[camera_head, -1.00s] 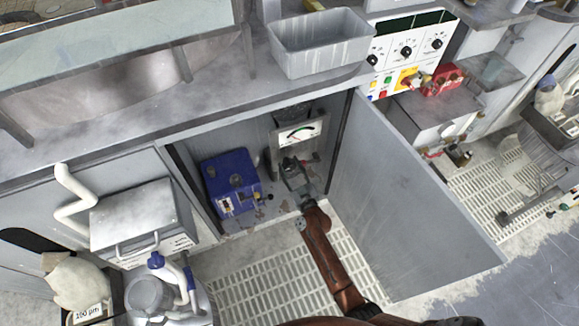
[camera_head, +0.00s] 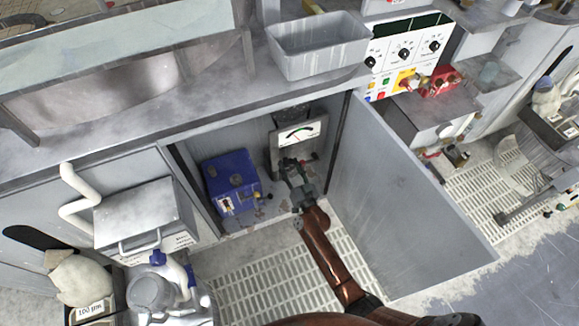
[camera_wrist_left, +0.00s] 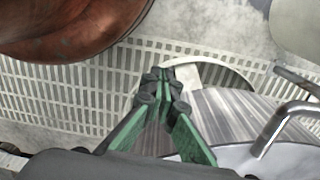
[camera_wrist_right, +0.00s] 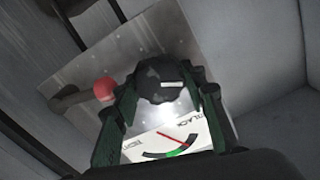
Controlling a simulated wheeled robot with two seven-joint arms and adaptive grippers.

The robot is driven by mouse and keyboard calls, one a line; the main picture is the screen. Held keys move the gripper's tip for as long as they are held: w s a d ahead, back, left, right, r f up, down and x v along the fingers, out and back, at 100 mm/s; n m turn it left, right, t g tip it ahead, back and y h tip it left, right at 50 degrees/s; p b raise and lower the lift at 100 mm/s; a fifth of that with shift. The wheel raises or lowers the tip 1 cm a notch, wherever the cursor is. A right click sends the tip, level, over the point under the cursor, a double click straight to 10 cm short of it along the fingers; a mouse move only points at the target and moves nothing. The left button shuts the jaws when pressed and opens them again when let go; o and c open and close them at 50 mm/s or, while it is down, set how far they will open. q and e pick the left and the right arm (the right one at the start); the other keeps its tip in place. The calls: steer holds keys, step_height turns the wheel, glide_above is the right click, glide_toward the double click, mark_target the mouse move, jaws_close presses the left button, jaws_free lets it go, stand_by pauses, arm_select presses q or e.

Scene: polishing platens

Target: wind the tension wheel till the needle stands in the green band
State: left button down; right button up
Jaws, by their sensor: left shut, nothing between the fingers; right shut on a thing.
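The white tension gauge (camera_head: 299,132) stands in the open cabinet. In the right wrist view its dial (camera_wrist_right: 165,148) shows the words SLACK and TIGHT, a red needle and a green band. The needle's end lies near the band's SLACK side; I cannot tell whether it is inside. My right gripper (camera_head: 288,166) reaches in below the gauge. In the right wrist view its fingers (camera_wrist_right: 165,95) are shut around a dark, round tension wheel (camera_wrist_right: 163,80), which they partly hide. My left gripper (camera_wrist_left: 163,80) is shut and empty above the grated floor, out of the head view.
A blue box (camera_head: 231,180) stands left of the gauge. The open cabinet door (camera_head: 400,195) bounds my right arm's right side. A red-knobbed lever (camera_wrist_right: 104,88) sits beside the wheel.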

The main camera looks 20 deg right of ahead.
arm_select(q)
steer(key=shift+s+a+f, duration=0.1)
steer(key=shift+s+f, duration=0.1)
steer(key=shift+f, duration=0.4)
arm_select(e)
steer(key=shift+m, duration=1.5)
arm_select(q)
steer(key=shift+s+f, duration=0.15)
steer(key=shift+f, duration=0.05)
arm_select(e)
steer(key=o, duration=1.2)
arm_select(q)
steer(key=shift+r, duration=0.1)
arm_select(e)
steer(key=shift+d, duration=0.1)
steer(key=s, duration=0.8)
